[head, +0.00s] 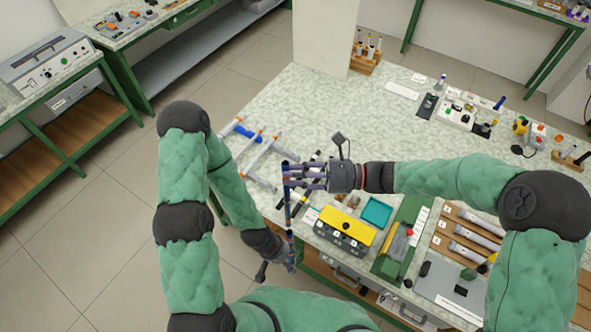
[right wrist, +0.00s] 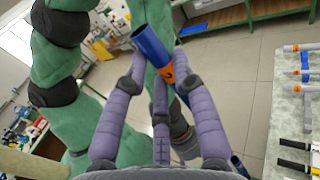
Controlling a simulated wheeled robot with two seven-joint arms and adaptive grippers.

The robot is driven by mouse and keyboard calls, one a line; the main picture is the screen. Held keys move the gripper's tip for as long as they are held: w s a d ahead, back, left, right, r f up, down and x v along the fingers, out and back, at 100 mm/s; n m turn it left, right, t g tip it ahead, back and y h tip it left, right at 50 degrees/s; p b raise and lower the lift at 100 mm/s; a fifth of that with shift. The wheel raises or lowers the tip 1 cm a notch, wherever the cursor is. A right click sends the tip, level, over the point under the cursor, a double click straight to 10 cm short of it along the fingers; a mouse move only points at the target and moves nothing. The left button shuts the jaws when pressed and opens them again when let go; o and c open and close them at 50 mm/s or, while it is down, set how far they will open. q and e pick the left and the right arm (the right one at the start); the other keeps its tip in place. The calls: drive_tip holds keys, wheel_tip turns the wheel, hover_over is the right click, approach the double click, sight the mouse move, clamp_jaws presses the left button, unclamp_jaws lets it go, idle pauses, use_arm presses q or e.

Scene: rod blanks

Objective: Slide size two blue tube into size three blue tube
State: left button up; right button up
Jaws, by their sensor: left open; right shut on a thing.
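My right gripper (head: 294,177) is shut on a blue tube (head: 287,212) that hangs steeply down from its fingers, beyond the table's front edge. In the right wrist view the purple fingers (right wrist: 160,88) close around this tube (right wrist: 150,45). Its dark open end points to the upper left, and an orange band with an unreadable mark sits near the grip. My left gripper (head: 286,262) is open, low by the tube's lower end; whether it touches cannot be told. Another blue piece (head: 244,132) lies at the rack on the table.
Pale racks with orange tips (head: 262,150) stand at the table's left edge. A yellow-topped box (head: 345,228), a teal tray (head: 377,212) and a green tray (head: 392,262) lie right of the grippers. The back middle of the table (head: 340,110) is clear.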

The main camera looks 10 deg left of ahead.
drive_tip(key=b, duration=0.3)
hover_over(287, 200)
drive_tip(key=w+d, duration=0.1)
drive_tip(key=d, duration=0.1)
wheel_tip(287, 200, down, 6)
drive_tip(key=shift+r+p, duration=0.1)
drive_tip(key=shift+p, duration=0.35)
idle(2.0)
